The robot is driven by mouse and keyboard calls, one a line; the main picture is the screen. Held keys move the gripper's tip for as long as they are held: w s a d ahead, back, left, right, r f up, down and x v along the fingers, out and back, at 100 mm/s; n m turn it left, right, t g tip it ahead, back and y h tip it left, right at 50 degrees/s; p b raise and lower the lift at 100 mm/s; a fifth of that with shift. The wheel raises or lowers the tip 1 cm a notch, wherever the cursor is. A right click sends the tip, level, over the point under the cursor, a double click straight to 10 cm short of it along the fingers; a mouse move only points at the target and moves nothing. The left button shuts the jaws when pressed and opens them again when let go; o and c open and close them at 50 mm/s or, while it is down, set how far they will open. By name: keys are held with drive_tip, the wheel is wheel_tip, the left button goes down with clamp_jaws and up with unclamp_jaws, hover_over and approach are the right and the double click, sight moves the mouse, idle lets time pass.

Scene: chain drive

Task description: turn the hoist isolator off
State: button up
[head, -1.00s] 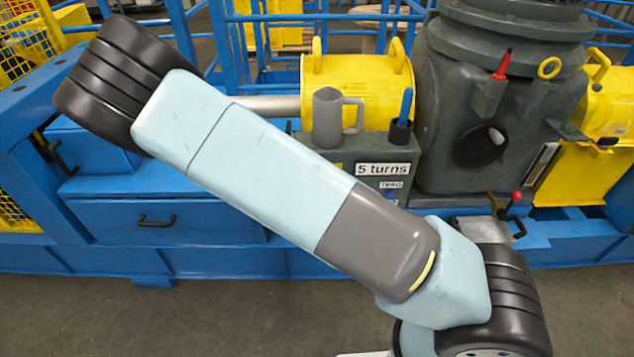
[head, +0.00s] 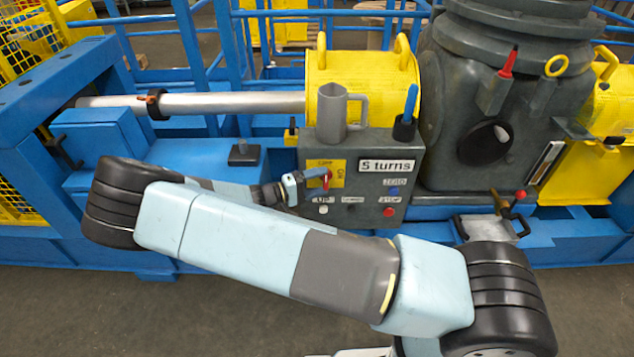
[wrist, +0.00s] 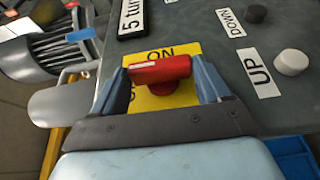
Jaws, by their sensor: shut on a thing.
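The hoist isolator (wrist: 160,72) is a red rotary handle on a yellow plate (wrist: 158,101) marked ON, on the grey control box (head: 362,222). In the wrist view its handle lies crosswise between my two blue fingers. My gripper (wrist: 165,80) is shut on the handle, one finger at each end. The rest of the plate's lettering is partly hidden by my gripper.
The UP button (wrist: 291,61) and DOWN button (wrist: 256,13) sit beside the isolator. The box also has blue and red buttons and a "5 turns" label (head: 387,166). A grey jug (head: 331,112) and a blue-handled tool (head: 408,108) stand on its top.

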drive_tip(key=shift+a+f, duration=0.2)
idle(0.3)
drive_tip(key=o, duration=0.8)
drive_tip(key=shift+o, duration=1.1)
drive_tip(key=shift+d, duration=0.1)
drive_tip(key=shift+r, duration=0.1)
drive_tip(key=v, duration=1.4)
drive_tip(key=shift+f, duration=0.35)
drive_tip(key=shift+d, duration=0.1)
